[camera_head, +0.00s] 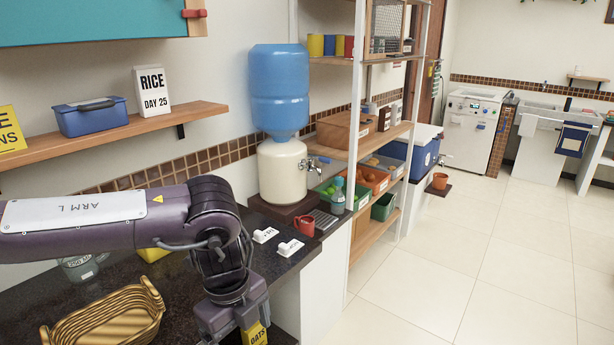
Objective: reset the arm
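My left arm (90,222), marked "ARM L", reaches in from the left over the dark counter and bends down at the wrist. My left gripper (234,322) points downward at the bottom edge of the picture, and its fingertips are cut off or hidden. A yellow box marked OATS (257,336) shows directly below and beside the gripper. I cannot tell whether the fingers hold it or it stands behind them. My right arm and gripper are not in view.
A wicker basket (110,318) is on the counter, left of the gripper. A red mug (304,225), two white labelled items and a water dispenser (282,170) stand farther back. A shelf rack (352,130) rises beyond. The tiled floor (450,270) on the right is clear.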

